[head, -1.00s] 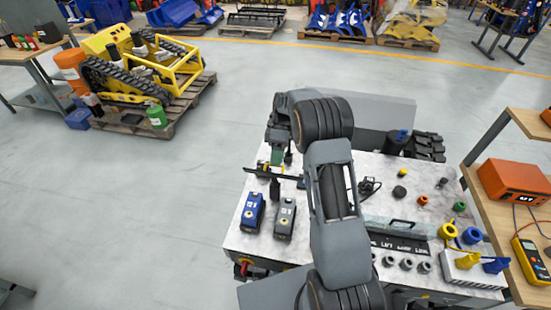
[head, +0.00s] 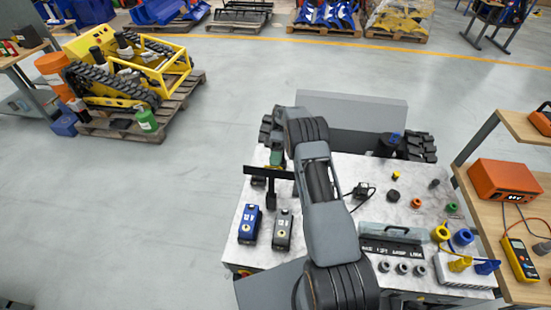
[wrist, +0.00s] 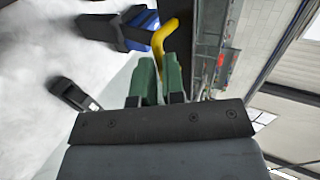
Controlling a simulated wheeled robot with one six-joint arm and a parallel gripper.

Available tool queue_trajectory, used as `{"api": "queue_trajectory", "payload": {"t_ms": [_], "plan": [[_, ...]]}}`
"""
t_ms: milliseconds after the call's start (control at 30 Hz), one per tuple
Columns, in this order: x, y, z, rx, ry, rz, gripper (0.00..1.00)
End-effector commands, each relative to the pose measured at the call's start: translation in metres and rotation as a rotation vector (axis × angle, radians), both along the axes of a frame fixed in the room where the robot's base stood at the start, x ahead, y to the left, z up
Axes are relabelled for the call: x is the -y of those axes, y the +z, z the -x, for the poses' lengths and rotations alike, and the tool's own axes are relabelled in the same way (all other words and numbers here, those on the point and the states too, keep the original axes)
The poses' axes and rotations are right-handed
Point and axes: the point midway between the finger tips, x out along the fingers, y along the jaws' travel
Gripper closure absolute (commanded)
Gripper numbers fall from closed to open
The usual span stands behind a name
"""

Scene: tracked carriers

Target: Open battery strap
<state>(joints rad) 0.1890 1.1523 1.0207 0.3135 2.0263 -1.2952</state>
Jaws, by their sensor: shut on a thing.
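My gripper (wrist: 160,64) has green fingers and is shut on the lower end of a bent yellow tab (wrist: 163,34) in the wrist view. Beyond it, a blue battery (wrist: 138,30) has a black strap (wrist: 104,27) lying across it. How the tab joins the strap is unclear. In the head view, my gripper (head: 277,157) is at the bench's far left, just above a dark flat bar (head: 262,172). The grip itself is too small to make out there.
On the bench (head: 235,262), a blue battery-like block (head: 249,223) and a grey one (head: 283,230) stand in front of my gripper. Coloured caps and plugs lie to the right. An orange unit (head: 501,180) stands on the side table.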

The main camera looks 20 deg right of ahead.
Motion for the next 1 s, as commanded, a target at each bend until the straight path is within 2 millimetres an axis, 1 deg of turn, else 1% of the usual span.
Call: {"api": "queue_trajectory", "payload": {"t_ms": [33, 400, 433, 500, 533, 567, 667, 700, 1000], "plan": [[-0.0027, -0.0242, 0.0074, -0.026, 0.005, -0.001, 1.0], [-0.0016, -0.025, 0.0074, -0.027, 0.002, -0.002, 1.0], [-0.0015, -0.025, 0.0075, -0.027, 0.002, -0.002, 0.87], [-0.0013, -0.0247, 0.0075, -0.028, 0.001, -0.002, 0.72], [-0.001, -0.0245, 0.0075, -0.027, 0.0, -0.002, 0.76], [-0.0007, -0.0244, 0.0074, -0.028, -0.001, -0.002, 0.75], [0.0004, -0.023, 0.0071, -0.026, -0.005, -0.002, 0.65], [0.0008, -0.022, 0.0069, -0.026, -0.006, -0.003, 0.64], [0.0003, -0.0177, 0.0058, -0.02, -0.007, -0.001, 0.64]]}}
